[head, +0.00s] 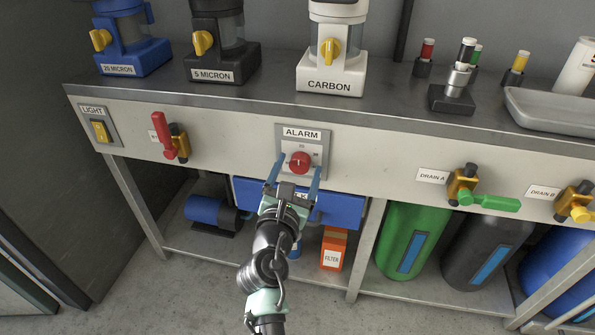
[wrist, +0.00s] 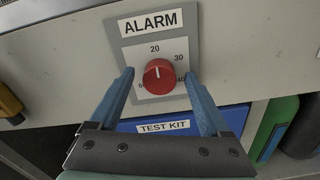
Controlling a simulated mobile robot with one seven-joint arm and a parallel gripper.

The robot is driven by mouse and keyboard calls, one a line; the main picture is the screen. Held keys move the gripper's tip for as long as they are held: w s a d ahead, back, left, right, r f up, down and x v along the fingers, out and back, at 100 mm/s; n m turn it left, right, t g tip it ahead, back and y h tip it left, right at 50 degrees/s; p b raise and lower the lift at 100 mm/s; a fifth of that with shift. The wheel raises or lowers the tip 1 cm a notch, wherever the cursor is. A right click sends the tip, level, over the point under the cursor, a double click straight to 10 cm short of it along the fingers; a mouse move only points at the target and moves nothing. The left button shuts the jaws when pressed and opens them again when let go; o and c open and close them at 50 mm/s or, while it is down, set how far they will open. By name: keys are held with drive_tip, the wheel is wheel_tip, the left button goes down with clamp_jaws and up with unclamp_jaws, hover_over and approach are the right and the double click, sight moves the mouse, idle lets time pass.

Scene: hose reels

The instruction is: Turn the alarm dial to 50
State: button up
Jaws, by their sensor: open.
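The red round alarm dial (head: 299,162) sits on a grey plate labelled ALARM (head: 302,134) on the bench's front panel. In the wrist view the dial (wrist: 159,77) has a white mark pointing up, at about 20. The numbers 20, 30 and 40 show around it; a number at lower left is partly covered, and 50 cannot be made out. My gripper (head: 299,167) is open in front of the plate. Its blue fingers (wrist: 159,75) stand left and right of the dial, with a gap on each side in the picture. Whether they reach its depth is unclear.
A blue TEST KIT box (wrist: 168,126) is just below the panel. A red-handled valve (head: 168,137) and yellow light switch (head: 99,131) are to the left. The DRAIN A valve (head: 464,184) with green handle is to the right. Filter housings stand on the bench top.

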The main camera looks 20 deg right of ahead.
clamp_jaws()
idle(0.3)
